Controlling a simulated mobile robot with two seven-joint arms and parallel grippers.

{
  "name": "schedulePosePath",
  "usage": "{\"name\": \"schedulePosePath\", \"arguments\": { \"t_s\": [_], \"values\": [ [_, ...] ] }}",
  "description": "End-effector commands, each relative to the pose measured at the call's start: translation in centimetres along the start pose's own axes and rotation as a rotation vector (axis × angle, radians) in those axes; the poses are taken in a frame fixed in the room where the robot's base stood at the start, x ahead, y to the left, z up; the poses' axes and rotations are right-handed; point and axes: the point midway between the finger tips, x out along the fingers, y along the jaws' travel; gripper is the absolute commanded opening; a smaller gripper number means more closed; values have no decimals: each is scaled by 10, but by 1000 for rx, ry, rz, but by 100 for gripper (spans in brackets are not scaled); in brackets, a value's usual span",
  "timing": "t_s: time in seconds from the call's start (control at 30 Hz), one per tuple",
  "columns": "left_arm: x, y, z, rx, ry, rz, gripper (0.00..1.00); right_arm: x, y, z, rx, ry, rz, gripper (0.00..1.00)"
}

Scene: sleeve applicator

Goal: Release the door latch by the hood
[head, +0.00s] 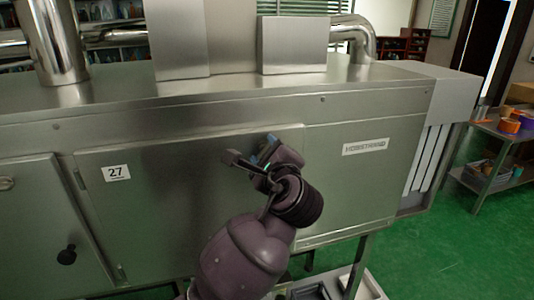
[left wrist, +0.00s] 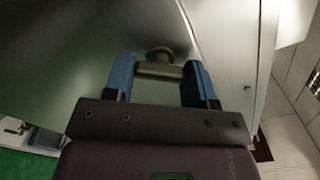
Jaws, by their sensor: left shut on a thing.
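The steel hood (head: 220,103) fills the head view. Its wide door (head: 165,185) carries a white label "27" (head: 117,173), with hinges along its left edge. My left gripper (head: 255,157) is at the door's upper right, by the door's right edge. In the left wrist view, the blue fingers of the left gripper (left wrist: 160,74) are shut on the door latch (left wrist: 159,54), a grey metal handle on a round base. In the head view the gripper hides the latch. The door looks closed. My right gripper is not in view.
A fixed panel with a name plate (head: 365,146) is right of the door. A shelf cart (head: 505,135) with colored bowls stands at the far right. Green floor is clear between cart and hood.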

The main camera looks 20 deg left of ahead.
Motion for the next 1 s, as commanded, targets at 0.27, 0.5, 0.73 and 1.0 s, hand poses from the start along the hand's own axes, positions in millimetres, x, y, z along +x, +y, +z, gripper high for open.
{"name": "schedulePosePath", "arguments": {
  "t_s": [0.27, 0.5, 0.73, 1.0],
  "values": [
    [0, 1, -1, -198, 2, 4, 27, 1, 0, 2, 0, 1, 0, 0],
    [0, 1, -2, -403, 2, 4, 27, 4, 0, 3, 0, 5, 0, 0],
    [0, 2, -2, -567, 2, 4, 27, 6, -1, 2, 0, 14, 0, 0],
    [0, 1, -1, -681, 1, 3, 27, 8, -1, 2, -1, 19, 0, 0]
  ]
}}
